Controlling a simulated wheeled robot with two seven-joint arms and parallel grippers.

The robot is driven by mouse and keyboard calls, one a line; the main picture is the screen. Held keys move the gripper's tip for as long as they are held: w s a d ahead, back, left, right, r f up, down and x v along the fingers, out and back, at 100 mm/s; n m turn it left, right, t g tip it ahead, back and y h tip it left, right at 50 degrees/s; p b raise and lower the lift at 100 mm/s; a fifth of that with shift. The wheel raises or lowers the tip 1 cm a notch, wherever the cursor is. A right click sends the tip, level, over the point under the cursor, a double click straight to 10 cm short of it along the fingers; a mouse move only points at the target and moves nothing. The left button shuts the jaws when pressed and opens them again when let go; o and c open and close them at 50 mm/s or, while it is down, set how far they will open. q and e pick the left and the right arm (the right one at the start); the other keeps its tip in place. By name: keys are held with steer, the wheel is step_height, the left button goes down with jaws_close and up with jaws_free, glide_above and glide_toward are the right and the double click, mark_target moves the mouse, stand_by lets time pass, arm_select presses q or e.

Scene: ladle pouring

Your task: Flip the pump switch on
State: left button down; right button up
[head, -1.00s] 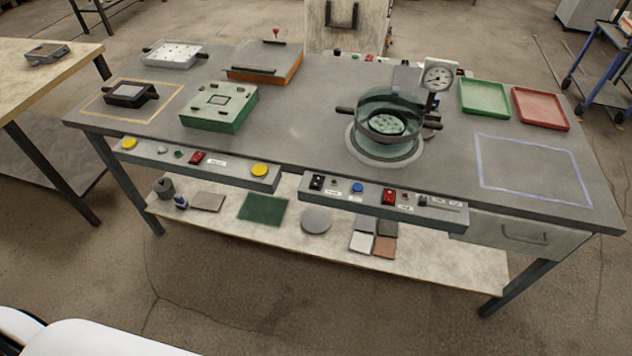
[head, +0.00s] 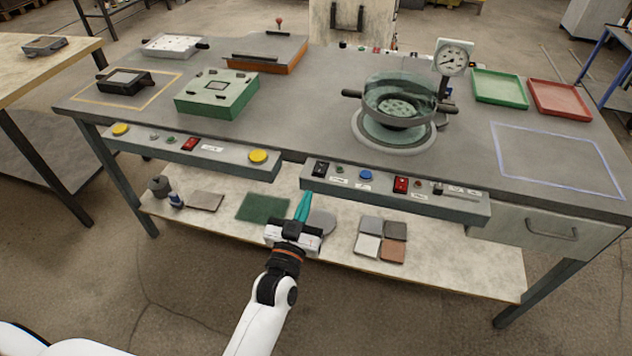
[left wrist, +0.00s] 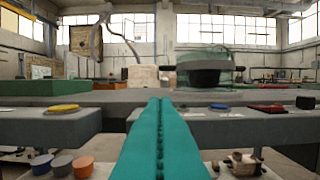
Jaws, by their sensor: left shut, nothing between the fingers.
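My right gripper is not in view.
The left panel (head: 225,163) carries yellow buttons and a red switch. A glass-walled vessel (head: 385,92) and a gauge (head: 453,59) stand above the right panel. The lower shelf (head: 455,265) holds several tiles. The floor in front is clear.

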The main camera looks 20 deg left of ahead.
arm_select(q)
steer(key=shift+a+r, duration=0.15)
steer(key=shift+r, duration=0.6)
step_height(320, 180, up, 2)
glide_above(316, 175)
steer(key=s, duration=0.2)
steer(key=shift+w+d+p, duration=0.2)
steer(key=shift+d+p, duration=0.05)
steer(key=shift+p, duration=0.05)
step_height(316, 175, down, 3)
steer(key=shift+f, duration=0.1)
steer(key=shift+s+f, duration=0.1)
steer(key=shift+f, duration=0.3)
